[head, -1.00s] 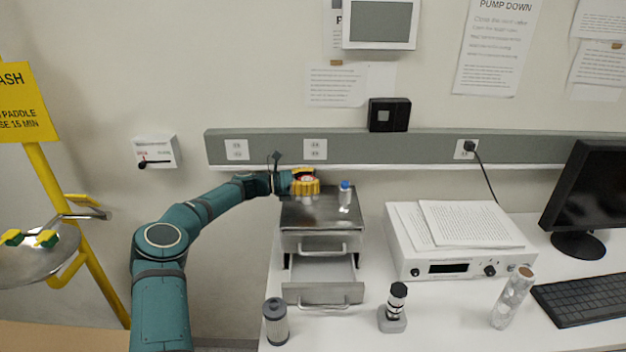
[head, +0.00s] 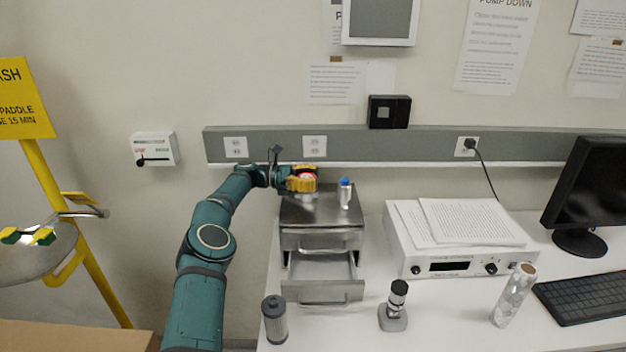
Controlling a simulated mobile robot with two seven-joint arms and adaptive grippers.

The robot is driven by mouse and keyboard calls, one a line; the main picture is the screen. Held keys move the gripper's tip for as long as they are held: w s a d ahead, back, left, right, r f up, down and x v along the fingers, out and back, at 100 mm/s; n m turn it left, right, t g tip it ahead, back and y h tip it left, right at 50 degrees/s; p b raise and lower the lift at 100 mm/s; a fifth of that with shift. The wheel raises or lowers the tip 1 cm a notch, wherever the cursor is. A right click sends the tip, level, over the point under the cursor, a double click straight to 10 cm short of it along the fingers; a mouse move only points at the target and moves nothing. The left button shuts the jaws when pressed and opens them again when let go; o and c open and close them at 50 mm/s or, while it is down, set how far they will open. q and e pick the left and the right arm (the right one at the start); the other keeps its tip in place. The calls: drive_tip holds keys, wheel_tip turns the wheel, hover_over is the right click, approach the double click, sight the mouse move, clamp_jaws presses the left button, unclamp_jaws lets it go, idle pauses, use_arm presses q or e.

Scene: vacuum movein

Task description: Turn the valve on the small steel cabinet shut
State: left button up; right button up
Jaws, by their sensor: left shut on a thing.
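The small steel cabinet (head: 321,241) stands on the white bench, with its lower drawer (head: 322,291) pulled out. The valve (head: 307,176) is on the cabinet's top at the back left; a bit of red and white shows between the yellow fingers. My left gripper (head: 306,180) reaches it from the left and is shut on it. Most of the valve is hidden by the fingers. My right gripper does not show.
A small blue-capped bottle (head: 345,194) stands on the cabinet top, right of the gripper. A grey cylinder (head: 275,320) and a small black-and-grey device (head: 394,308) stand in front. A white instrument (head: 452,262) with papers is to the right.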

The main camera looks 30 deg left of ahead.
use_arm(q)
drive_tip(key=shift+f+g, duration=0.1)
drive_tip(key=shift+g, duration=0.2)
idle(0.4)
drive_tip(key=o, duration=1.3)
drive_tip(key=shift+a, duration=0.1)
drive_tip(key=shift+o, duration=0.2)
drive_tip(key=shift+n+t+y+p, duration=0.6)
drive_tip(key=shift+n+t, duration=0.2)
drive_tip(key=shift+t, duration=0.6)
